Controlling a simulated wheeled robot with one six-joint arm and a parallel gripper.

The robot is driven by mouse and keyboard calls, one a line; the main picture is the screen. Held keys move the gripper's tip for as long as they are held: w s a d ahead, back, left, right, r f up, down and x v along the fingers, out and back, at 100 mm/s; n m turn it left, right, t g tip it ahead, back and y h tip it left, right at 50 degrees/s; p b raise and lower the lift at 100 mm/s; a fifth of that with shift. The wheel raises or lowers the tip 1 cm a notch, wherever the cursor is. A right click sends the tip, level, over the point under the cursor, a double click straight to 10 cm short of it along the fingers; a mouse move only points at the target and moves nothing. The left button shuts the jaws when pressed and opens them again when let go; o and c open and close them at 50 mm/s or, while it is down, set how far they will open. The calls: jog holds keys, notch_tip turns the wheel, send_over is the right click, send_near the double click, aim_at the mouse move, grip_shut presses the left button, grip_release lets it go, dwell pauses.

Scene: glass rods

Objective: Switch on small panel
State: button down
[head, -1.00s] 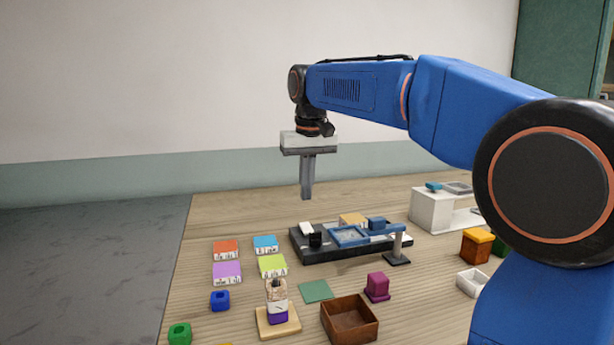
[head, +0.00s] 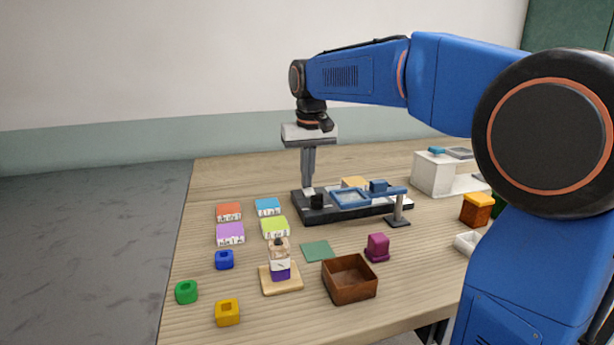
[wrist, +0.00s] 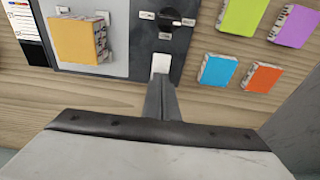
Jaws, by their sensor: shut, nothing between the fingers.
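A long dark panel base (head: 372,212) lies on the table, with a white rocker-like switch (head: 308,192) and a black knob (head: 317,201) at its left end. My gripper (head: 308,187) is shut and empty, pointing down right at the white switch. In the wrist view the fingertips (wrist: 161,84) are beside the white switch (wrist: 160,64) and partly cover it. The black knob (wrist: 176,19) with small white labels sits beyond it. I cannot tell whether the fingertips touch the switch or which way it is tipped.
A blue tray-like frame (head: 350,198) and an orange-yellow block (wrist: 77,40) sit on the panel. Coloured blocks (head: 229,233) lie to the left. A brown box (head: 350,280) and a stacked block on a wooden base (head: 281,283) stand in front. A white stand (head: 433,174) is at right.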

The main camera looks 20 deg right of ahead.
aim_at(309, 194)
jog(key=shift+w+f+g, duration=0.15)
jog(key=shift+f+g, duration=0.2)
jog(key=shift+g, duration=0.15)
jog(key=shift+s, duration=0.85)
jog(key=shift+r, duration=0.1)
notch_tip(309, 194, up, 14)
jog(key=s, duration=0.1)
dwell(0.3)
dwell(0.4)
